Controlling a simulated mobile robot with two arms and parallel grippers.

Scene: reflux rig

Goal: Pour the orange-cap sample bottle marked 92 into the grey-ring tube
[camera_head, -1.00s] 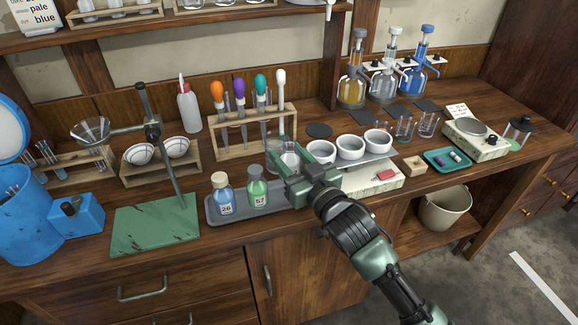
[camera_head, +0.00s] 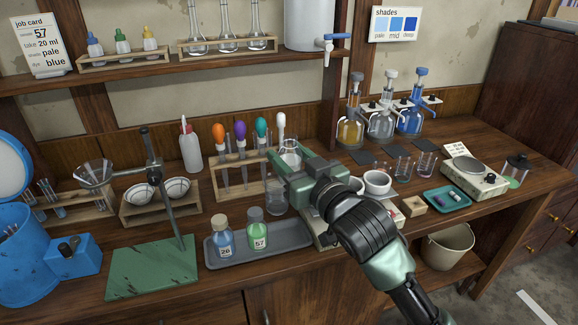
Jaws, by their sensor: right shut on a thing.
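My right gripper (camera_head: 279,166) is shut on a clear glass vessel (camera_head: 290,154), held upright above the back of the grey tray (camera_head: 290,235). I see no orange cap or number on it; the gripper hides part of it. Two capped bottles stand in the tray: one marked 26 (camera_head: 225,240) with blue liquid, one marked 57 (camera_head: 257,232) with green liquid. Behind them, a wooden rack (camera_head: 250,187) holds tubes with orange, purple, teal and white tops above. No grey ring can be made out. My left gripper is not in view.
A clear beaker (camera_head: 276,197) stands below the gripper. A green-based stand (camera_head: 152,268) is at the left. A job card (camera_head: 43,45) reads 57, 20 ml, pale, blue.

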